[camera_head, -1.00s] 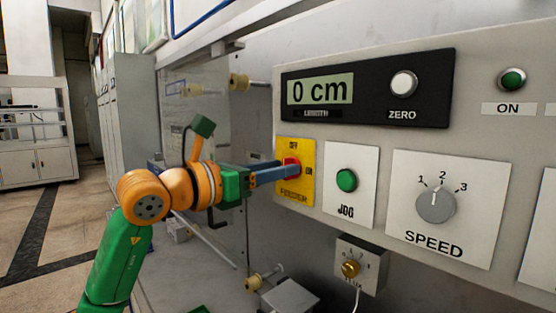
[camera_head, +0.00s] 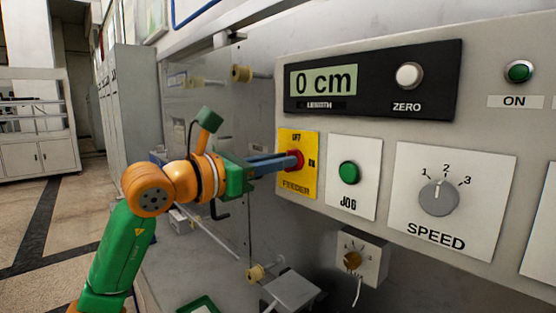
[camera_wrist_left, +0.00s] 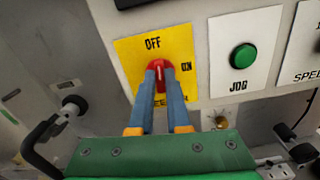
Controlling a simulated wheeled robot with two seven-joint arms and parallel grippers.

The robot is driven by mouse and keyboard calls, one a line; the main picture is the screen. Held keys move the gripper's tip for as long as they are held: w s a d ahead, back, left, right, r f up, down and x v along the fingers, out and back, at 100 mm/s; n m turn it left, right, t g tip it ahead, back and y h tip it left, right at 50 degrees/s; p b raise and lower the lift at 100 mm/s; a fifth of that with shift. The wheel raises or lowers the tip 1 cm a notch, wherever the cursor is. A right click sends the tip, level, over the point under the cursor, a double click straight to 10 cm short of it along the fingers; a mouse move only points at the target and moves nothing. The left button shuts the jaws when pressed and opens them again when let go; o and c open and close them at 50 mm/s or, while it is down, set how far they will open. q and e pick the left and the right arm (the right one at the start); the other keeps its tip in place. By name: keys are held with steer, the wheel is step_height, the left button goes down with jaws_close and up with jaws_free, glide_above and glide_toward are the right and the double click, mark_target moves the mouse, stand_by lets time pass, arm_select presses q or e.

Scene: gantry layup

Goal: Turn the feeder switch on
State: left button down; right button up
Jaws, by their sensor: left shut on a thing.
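The feeder switch is a red knob (camera_head: 294,160) on a yellow plate (camera_head: 311,183) with OFF at the top and ON at the right. It also shows in the wrist view as a red knob (camera_wrist_left: 169,66) on the yellow plate (camera_wrist_left: 130,55). My left gripper (camera_head: 287,161) comes in from the left and is shut on the knob. In the wrist view its two blue fingers (camera_wrist_left: 159,70) cover much of the knob, so I cannot tell exactly which way it points. My right gripper is not in view.
Right of the feeder plate are a green JOG button (camera_head: 349,173) and a grey SPEED dial (camera_head: 439,198). Above are a display (camera_head: 324,81) reading 0 cm and a white ZERO button (camera_head: 409,76). A small box with a brass knob (camera_head: 352,260) hangs below the panel.

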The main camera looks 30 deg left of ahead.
arm_select(q)
steer(key=shift+d+f+m+p, duration=0.1)
steer(key=shift+m+p, duration=0.4)
steer(key=shift+m, duration=3.6)
steer(key=shift+d+f+m+p, duration=0.1)
steer(key=shift+m+p, duration=0.35)
steer(key=shift+m, duration=3.65)
steer(key=c, duration=0.9)
jaws_free()
steer(key=b+v, duration=0.3)
steer(key=v, duration=0.4)
